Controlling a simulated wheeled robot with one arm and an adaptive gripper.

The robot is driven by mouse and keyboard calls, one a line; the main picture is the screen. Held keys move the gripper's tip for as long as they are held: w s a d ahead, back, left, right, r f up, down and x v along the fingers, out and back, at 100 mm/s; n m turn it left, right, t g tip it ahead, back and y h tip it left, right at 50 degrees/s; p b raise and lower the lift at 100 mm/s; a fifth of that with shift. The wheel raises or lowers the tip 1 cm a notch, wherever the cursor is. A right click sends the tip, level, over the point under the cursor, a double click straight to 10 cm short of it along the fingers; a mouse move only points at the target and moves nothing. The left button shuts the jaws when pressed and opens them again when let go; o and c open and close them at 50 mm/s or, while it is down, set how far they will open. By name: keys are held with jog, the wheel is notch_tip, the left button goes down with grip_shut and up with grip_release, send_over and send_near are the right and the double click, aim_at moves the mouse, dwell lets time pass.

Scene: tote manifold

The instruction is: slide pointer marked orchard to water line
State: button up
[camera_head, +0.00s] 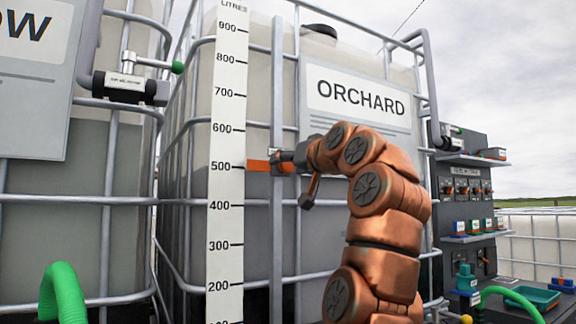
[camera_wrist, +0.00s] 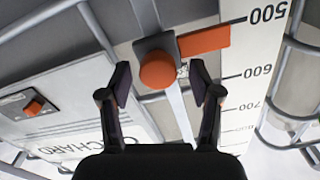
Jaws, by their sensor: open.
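The tank marked ORCHARD (camera_head: 357,97) has a white litre scale (camera_head: 226,120) on its front. An orange pointer (camera_head: 256,166) lies across the scale near the 500 mark. In the wrist view, which is turned over, the pointer (camera_wrist: 203,41) shows with a round orange knob (camera_wrist: 158,69) on a grey slider. My gripper (camera_head: 290,165) is at the pointer's right end. In the wrist view my gripper (camera_wrist: 160,84) is open, its fingers either side of the knob, with no clear contact. The tank looks darker below roughly the 500 level; the exact water line is hard to tell.
A vertical rail (camera_head: 277,90) runs beside the scale. Metal cage bars (camera_head: 180,200) cross the tank front. Another tank with a sign (camera_head: 35,60) and valve (camera_head: 128,87) stands left. A dark panel with switches (camera_head: 465,190) stands right. A green hose (camera_head: 62,290) is lower left.

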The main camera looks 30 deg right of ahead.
jog(key=shift+s+a, duration=0.1)
jog(key=shift+s, duration=0.9)
jog(key=s, duration=0.8)
jog(key=shift+s+a, duration=0.35)
